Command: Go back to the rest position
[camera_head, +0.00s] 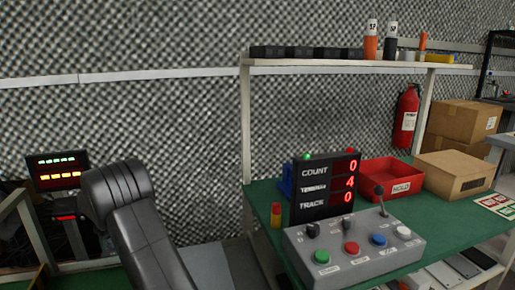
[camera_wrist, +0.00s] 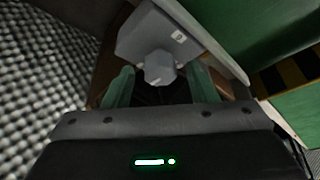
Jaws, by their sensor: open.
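My gripper (camera_wrist: 160,90) shows in the wrist view, with its two green fingers spread apart and nothing held between them. Behind the gap between the fingers is a grey boxy shape with a knob-like end (camera_wrist: 158,50); I cannot tell what it is. In the head view my dark grey arm rises at the lower left, and the gripper itself is out of that view.
A grey control box (camera_head: 352,250) with coloured buttons and a lever stands on the green table (camera_head: 440,240), before a counter display (camera_head: 326,188). A red bin (camera_head: 390,178) and cardboard box (camera_head: 453,174) are behind. A shelf (camera_head: 350,64) spans above. Foam wall (camera_head: 180,120) backs everything.

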